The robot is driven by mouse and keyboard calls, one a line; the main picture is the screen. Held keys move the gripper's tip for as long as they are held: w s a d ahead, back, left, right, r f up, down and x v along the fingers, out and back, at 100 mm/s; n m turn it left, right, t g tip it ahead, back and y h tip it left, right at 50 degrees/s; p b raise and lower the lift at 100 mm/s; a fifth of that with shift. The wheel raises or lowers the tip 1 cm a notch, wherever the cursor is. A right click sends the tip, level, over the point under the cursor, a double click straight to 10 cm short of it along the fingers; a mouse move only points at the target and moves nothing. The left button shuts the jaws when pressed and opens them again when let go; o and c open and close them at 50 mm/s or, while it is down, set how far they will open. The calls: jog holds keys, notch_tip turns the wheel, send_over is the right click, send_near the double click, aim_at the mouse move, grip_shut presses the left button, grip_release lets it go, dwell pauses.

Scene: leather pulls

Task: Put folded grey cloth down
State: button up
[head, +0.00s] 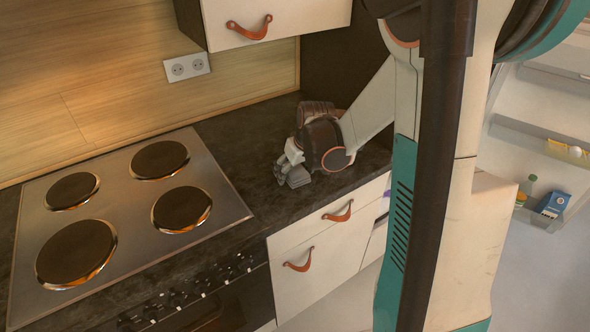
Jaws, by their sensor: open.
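My gripper (289,174) is low over the dark countertop (248,150), to the right of the stove. Its grey fingers point down and to the left, close to the counter surface, and are open. I cannot make out the folded grey cloth; the gripper and my arm hide part of the counter. I cannot tell whether the fingertips touch the counter.
The stovetop (232,202) with round dark burners fills the left. Drawers (325,228) with leather pulls are below the counter, a wall cabinet (280,18) above. A socket (187,67) is on the wooden backsplash. Shelves (535,132) holding small items stand at right.

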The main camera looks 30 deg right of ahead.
jog(key=shift+r+p, duration=0.35)
jog(key=shift+r, duration=0.1)
jog(key=p+v, duration=0.5)
jog(key=v, duration=0.8)
jog(key=shift+s+d, duration=0.4)
